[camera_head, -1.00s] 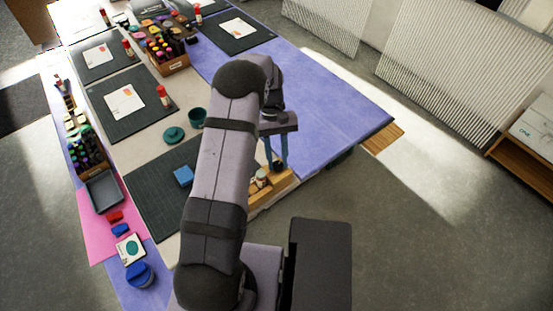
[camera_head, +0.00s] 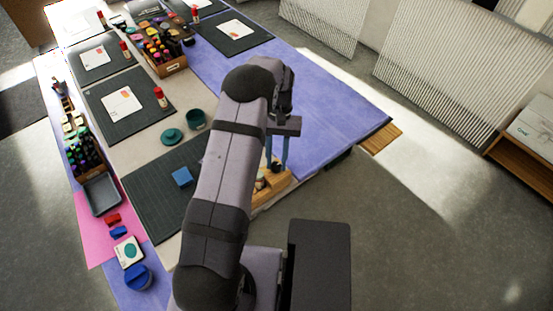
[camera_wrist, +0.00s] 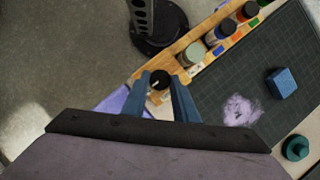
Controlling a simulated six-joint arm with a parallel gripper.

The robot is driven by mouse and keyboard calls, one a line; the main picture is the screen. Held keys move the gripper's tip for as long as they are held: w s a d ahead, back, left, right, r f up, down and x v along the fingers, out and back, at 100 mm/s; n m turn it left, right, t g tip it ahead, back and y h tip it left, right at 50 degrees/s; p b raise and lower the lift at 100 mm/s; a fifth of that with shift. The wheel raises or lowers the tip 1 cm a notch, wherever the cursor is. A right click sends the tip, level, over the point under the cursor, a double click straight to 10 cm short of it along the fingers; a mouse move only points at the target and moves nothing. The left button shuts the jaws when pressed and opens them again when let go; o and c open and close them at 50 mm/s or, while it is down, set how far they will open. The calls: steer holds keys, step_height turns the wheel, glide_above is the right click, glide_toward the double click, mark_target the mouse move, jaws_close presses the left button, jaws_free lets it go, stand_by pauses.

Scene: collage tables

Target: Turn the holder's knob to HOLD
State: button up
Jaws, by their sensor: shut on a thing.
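The holder (camera_wrist: 216,47) is a wooden rack with several small bottles and coloured labels along it; it also shows in the head view (camera_head: 283,182), partly behind my arm. In the head view my gripper (camera_head: 277,162) points down at the holder. The lettering around the knob is too small to read.
A dark cutting mat (camera_wrist: 255,75) lies beside the holder, with a blue block (camera_wrist: 282,83) and a teal lid (camera_wrist: 296,147) nearby. A black perforated stand (camera_wrist: 143,20) rises from a round base behind the holder. Purple tabletop (camera_head: 325,110) beyond is clear.

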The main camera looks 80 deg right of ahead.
steer(key=o, duration=1.1)
steer(key=shift+c, duration=0.2)
steer(key=b+v, duration=0.2)
steer(key=v, duration=0.5)
steer(key=shift+r, duration=0.2)
steer(key=shift+d, duration=0.1)
